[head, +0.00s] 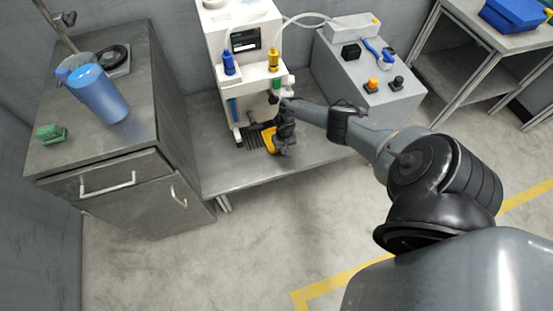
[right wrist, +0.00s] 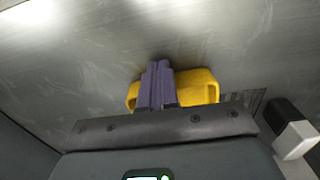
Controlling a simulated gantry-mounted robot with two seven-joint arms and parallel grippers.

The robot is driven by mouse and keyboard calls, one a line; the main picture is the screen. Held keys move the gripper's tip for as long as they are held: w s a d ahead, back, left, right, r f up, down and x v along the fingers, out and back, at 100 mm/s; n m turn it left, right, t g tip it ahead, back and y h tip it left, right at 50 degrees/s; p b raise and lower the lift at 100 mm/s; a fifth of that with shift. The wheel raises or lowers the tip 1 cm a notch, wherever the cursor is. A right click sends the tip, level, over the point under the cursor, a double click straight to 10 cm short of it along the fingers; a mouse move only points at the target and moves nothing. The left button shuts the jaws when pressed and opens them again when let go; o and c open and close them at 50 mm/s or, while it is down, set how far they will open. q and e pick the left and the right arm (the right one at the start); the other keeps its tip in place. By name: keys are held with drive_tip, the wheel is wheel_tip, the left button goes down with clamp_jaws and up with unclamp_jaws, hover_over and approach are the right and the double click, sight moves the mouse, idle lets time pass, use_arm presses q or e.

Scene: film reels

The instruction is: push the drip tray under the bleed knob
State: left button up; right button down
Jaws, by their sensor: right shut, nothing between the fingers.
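The yellow drip tray (head: 269,141) sits on the metal bench below the white machine (head: 250,80), partly hidden by my right gripper. In the right wrist view the yellow tray (right wrist: 201,84) shows on both sides of the fingers. My right gripper (head: 281,149) is shut and empty, with its fingers (right wrist: 157,72) over or against the middle of the tray; I cannot tell whether they touch. A small dark knob (head: 272,98) is on the machine's lower front, above the tray; I cannot tell if it is the bleed knob. My left gripper is not in view.
A dark ribbed piece (head: 252,136) lies beside the tray under the machine. A grey cabinet (head: 120,160) with a blue tumbler (head: 100,95) stands left. A grey box (head: 375,85) with knobs stands right. The bench front (head: 240,180) is clear.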

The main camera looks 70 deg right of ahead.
drive_tip(key=shift+w+d+f+b, duration=0.3)
drive_tip(key=shift+w+d+b, duration=0.1)
drive_tip(key=shift+w, duration=0.15)
drive_tip(key=shift+w+d, duration=0.15)
drive_tip(key=shift+d, duration=0.1)
drive_tip(key=shift+w+d+r+b, duration=0.1)
drive_tip(key=shift+d+r+b, duration=0.15)
drive_tip(key=shift+d+b, duration=0.1)
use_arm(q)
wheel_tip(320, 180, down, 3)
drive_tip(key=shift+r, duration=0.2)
use_arm(e)
drive_tip(key=shift+a, duration=0.1)
